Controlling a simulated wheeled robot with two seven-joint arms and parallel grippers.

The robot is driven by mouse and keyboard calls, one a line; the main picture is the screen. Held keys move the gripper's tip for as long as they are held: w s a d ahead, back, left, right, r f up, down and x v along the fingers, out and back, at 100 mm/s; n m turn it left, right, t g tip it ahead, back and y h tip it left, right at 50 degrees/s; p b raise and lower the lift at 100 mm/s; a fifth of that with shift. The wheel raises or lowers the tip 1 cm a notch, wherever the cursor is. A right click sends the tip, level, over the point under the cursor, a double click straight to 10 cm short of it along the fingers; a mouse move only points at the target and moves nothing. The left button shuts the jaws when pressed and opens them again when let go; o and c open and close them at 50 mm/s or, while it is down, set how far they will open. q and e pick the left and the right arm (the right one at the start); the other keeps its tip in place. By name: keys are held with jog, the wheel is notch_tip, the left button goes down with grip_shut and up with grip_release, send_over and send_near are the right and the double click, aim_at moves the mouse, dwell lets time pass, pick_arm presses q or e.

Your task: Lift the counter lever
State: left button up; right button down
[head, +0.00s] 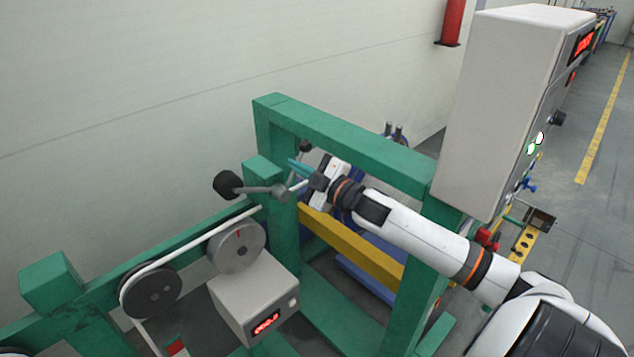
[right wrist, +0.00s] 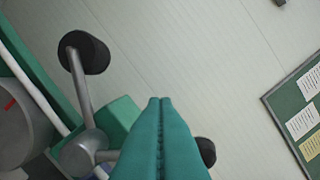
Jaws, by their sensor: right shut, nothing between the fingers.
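The counter lever (head: 258,190) is a grey metal rod with a black knob (head: 228,184) at its left end and a round hub on the green frame. In the right wrist view the lever (right wrist: 80,95) stands left of the fingers, its black knob (right wrist: 86,52) at upper left. A second black knob (head: 305,147) shows behind my gripper; in the wrist view it is partly hidden by the fingers. My right gripper (head: 294,163) has its teal fingers (right wrist: 160,102) pressed together and empty, close to the hub. Whether it touches the lever cannot be told. My left gripper is not in view.
A counter box (head: 245,305) with a red display and measuring wheels (head: 237,246) stands below the lever. Green frame beams (head: 350,140) surround my right arm. A large grey control cabinet (head: 500,100) stands at right. A notice board (right wrist: 298,115) hangs beyond the fingers.

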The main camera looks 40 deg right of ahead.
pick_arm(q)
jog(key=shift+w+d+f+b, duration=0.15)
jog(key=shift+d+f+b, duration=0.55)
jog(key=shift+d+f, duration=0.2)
pick_arm(e)
jog(key=v, duration=0.6)
jog(key=shift+d, duration=0.35)
jog(key=shift+s, duration=0.1)
